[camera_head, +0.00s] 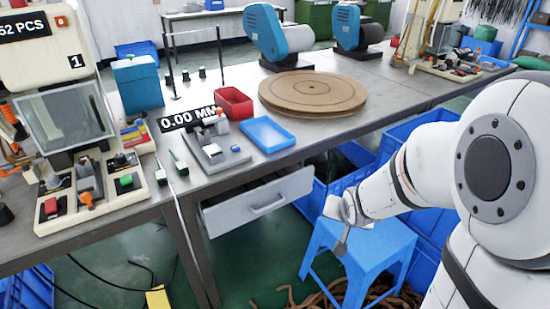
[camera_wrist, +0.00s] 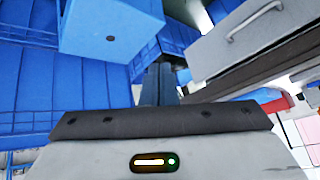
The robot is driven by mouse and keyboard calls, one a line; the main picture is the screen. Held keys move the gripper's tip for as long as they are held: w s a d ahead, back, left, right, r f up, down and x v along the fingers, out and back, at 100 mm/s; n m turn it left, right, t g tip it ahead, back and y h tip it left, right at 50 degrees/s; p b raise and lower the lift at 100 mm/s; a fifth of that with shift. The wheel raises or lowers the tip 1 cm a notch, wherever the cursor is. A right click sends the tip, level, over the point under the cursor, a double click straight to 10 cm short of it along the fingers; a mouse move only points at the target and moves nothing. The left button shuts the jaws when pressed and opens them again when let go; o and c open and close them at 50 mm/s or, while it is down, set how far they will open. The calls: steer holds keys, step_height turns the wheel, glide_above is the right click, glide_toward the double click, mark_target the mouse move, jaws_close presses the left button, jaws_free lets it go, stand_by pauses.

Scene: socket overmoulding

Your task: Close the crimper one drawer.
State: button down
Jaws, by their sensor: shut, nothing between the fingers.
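A grey-white drawer (camera_head: 232,217) hangs under the metal workbench and stands pulled out, with part of its inside showing below the bench edge. Its bar handle (camera_head: 268,205) is on the front panel. In the wrist view the drawer front (camera_wrist: 225,55) is at the upper right, with its handle (camera_wrist: 255,19) near the top edge. The crimper marked 1 (camera_head: 45,50) stands on the left of the bench. My gripper (camera_head: 341,247) is shut and empty, to the right of the drawer and apart from it, over the blue stool in the picture. It also shows in the wrist view (camera_wrist: 160,72).
The blue stool (camera_head: 362,240) stands right of the drawer, with blue crates (camera_head: 330,188) behind it. Brown coiled material (camera_head: 385,295) lies on the floor below. A red bin (camera_head: 233,102), a blue tray (camera_head: 267,134) and a round brown turntable (camera_head: 313,92) are on the bench.

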steer(key=w+a+f+m+t+y, duration=0.1)
steer(key=w+a+f+t+y, duration=0.1)
steer(key=w+f, duration=0.25)
steer(key=m+t+y, duration=0.6)
steer(key=m+y, duration=0.1)
steer(key=y, duration=0.1)
glide_toward(266, 189)
steer(key=x, duration=0.6)
steer(key=shift+w+a, duration=0.25)
steer(key=shift+a, duration=0.1)
